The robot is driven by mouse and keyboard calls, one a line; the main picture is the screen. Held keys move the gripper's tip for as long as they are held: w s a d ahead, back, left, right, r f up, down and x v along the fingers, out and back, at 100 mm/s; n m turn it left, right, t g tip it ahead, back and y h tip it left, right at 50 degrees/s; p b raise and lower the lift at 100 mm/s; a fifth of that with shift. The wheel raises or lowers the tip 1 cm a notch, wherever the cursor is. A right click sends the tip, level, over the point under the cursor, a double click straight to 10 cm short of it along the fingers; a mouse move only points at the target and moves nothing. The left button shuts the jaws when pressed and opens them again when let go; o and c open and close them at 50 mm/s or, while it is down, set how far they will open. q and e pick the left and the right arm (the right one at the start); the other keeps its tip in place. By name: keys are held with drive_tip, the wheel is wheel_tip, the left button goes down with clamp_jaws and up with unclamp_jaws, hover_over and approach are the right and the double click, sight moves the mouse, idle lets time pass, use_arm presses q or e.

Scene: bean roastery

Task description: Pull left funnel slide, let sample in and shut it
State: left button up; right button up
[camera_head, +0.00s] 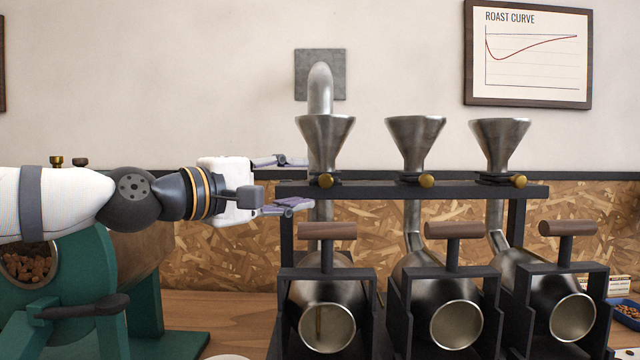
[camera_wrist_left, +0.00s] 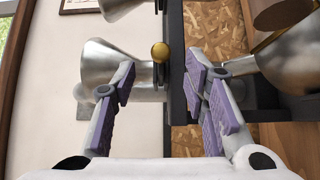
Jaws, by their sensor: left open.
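The left funnel (camera_head: 325,140) is a steel cone on a dark rack, with a brass knob (camera_head: 325,180) at its base. My left gripper (camera_head: 288,182) is open, just left of this knob, its purple-padded fingers one above the other. In the left wrist view, the open fingers (camera_wrist_left: 160,82) have a brass knob (camera_wrist_left: 160,51) ahead between them, with clear space around it. A steel funnel (camera_wrist_left: 108,65) shows beside it there. The sample inside the funnel is hidden. My right gripper is in neither view.
The rack's dark top bar (camera_head: 455,191) also carries a middle funnel (camera_head: 415,140) and a right funnel (camera_head: 498,140), each with a brass knob. Wooden-handled steel drums (camera_head: 327,315) stand below. A green machine (camera_head: 70,275) with beans is under my left arm.

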sight(322, 182)
use_arm(q)
drive_tip(key=x, duration=0.6)
drive_tip(key=shift+f, duration=0.1)
clamp_jaws()
